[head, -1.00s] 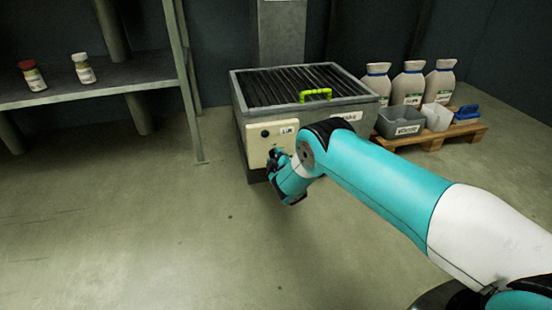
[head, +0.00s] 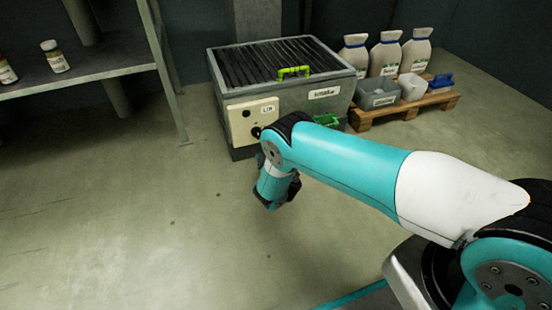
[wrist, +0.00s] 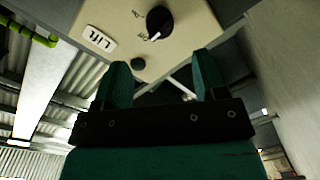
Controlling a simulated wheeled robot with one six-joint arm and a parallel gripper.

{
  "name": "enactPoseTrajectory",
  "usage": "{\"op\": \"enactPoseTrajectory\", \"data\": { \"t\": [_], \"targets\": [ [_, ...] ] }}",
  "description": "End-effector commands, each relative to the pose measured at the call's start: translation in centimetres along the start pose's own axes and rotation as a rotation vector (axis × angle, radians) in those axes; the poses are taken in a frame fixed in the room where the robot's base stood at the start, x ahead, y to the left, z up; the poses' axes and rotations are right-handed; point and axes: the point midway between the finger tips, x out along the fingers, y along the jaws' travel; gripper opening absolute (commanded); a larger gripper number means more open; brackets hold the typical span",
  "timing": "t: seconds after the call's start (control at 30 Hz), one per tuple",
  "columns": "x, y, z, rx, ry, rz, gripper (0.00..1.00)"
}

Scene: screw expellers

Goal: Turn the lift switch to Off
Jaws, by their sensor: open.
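The lift switch is a round black knob with a white pointer mark (wrist: 158,21) on a cream control panel (wrist: 195,35). In the head view the panel (head: 240,128) is on the front of a grey grated machine, with the knob (head: 256,132) close to my arm. My gripper (wrist: 163,80) is open and empty, its fingers apart from the knob.
The grated machine (head: 227,60) has a lime handle (head: 294,72) on top and a green part (head: 326,121) at its front. A pallet (head: 400,109) with bottles and tubs is right of it. A shelf (head: 90,72) stands left. The floor in front is clear.

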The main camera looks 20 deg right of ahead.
Motion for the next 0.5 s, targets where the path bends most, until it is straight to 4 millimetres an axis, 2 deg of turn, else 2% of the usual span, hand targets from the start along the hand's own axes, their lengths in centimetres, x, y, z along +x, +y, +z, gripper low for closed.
{"op": "enactPoseTrajectory", "data": {
  "t": [0.1,0.33,0.5],
  "targets": [
    [-2.6,0.5,-0.4,-0.004,0.000,-0.007,0.66],
    [-6.7,0.7,-0.4,-0.003,0.001,-0.004,0.66],
    [-8.1,0.6,-0.4,0.000,0.002,0.000,0.66]
  ]
}}
